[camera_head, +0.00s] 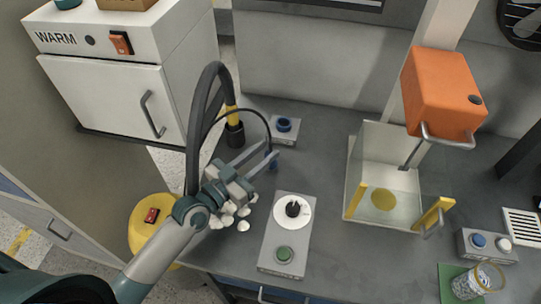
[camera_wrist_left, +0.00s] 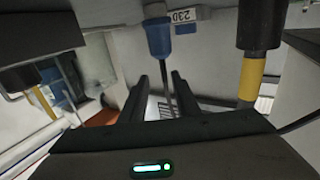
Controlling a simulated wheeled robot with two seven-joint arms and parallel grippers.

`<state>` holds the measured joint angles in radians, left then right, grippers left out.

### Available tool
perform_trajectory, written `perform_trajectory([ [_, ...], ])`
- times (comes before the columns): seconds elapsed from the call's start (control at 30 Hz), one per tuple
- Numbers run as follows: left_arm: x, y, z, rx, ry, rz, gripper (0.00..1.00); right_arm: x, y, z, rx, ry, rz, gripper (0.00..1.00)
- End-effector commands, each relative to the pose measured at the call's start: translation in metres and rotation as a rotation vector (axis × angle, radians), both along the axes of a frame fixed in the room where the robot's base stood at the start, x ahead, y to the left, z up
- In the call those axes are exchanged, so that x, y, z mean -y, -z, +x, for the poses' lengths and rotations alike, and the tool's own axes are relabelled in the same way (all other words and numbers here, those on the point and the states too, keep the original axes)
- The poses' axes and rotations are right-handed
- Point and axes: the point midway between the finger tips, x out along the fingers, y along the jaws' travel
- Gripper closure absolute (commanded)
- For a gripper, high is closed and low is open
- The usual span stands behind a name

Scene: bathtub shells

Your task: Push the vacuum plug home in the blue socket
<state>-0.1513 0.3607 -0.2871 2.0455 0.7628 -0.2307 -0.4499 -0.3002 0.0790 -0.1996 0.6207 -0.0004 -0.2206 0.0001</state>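The left wrist view shows the plug (camera_wrist_left: 158,38) just beyond the two dark fingers (camera_wrist_left: 160,90). The fingers are apart, with the cord running between them; they do not close on the plug. The box's "230" label (camera_wrist_left: 183,15) shows beside the plug in the wrist view. My right gripper is out of view.
A thick dark hose with a black and yellow nozzle (camera_head: 234,128) stands left of the socket. White shells (camera_head: 229,211) lie below my left gripper. A grey dial box (camera_head: 288,245), a clear enclosure (camera_head: 375,190) and a glass (camera_head: 478,281) stand to the right.

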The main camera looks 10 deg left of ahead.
Motion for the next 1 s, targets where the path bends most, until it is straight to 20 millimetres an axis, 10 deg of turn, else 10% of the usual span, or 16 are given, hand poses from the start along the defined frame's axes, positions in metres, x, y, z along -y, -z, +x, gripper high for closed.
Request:
perform_trajectory([
  [1.0,0.024,0.001,0.058,-0.001,0.000,-0.002,0.71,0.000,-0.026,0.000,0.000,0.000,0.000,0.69],
])
